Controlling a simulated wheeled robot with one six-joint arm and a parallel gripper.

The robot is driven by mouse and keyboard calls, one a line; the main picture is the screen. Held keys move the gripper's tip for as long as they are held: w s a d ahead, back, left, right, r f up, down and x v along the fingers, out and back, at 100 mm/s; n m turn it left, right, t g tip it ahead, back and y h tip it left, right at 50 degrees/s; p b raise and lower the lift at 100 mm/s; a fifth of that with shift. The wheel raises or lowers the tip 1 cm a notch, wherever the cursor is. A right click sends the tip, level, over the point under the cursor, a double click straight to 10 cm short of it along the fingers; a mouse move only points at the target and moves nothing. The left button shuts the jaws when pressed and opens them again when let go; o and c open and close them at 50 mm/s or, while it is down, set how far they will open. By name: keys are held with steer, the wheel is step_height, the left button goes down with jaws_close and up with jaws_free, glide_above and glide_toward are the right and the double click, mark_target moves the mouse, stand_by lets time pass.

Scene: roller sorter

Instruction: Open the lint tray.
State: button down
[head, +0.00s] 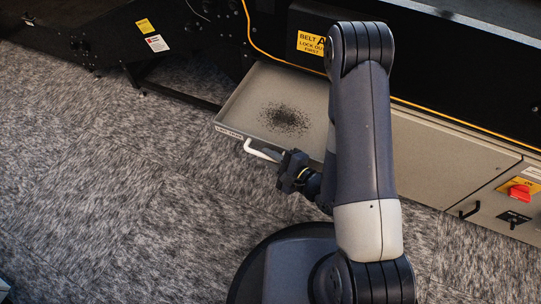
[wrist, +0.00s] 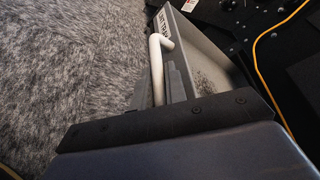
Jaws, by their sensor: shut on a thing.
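The lint tray (head: 240,108) is a grey drawer pulled out from under the black machine, with dark lint lying on its floor. Its labelled front panel also shows in the wrist view (wrist: 184,18). A white bar handle (head: 262,153) is fixed to that front; it also shows in the wrist view (wrist: 157,66). My gripper (head: 284,163) is shut on the handle at its right part. The fingertips are partly hidden by the gripper body, and my arm covers the right part of the tray.
The black machine (head: 262,45) with a yellow cable stands behind the tray. To the right is a grey cabinet with a red switch (head: 520,193) and a black handle (head: 469,210). Grey carpet (head: 110,190) lies clear in front and to the left.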

steer(key=c, duration=1.7)
jaws_free()
steer(key=shift+f, duration=0.1)
steer(key=shift+d, duration=0.1)
steer(key=shift+p+v, duration=0.9)
steer(key=shift+v, duration=4.45)
steer(key=shift+w, duration=0.1)
steer(key=shift+b+x, duration=0.85)
steer(key=shift+x, duration=3.85)
steer(key=shift+w+a+f, duration=0.1)
steer(key=shift+w+a, duration=0.2)
steer(key=shift+a, duration=0.25)
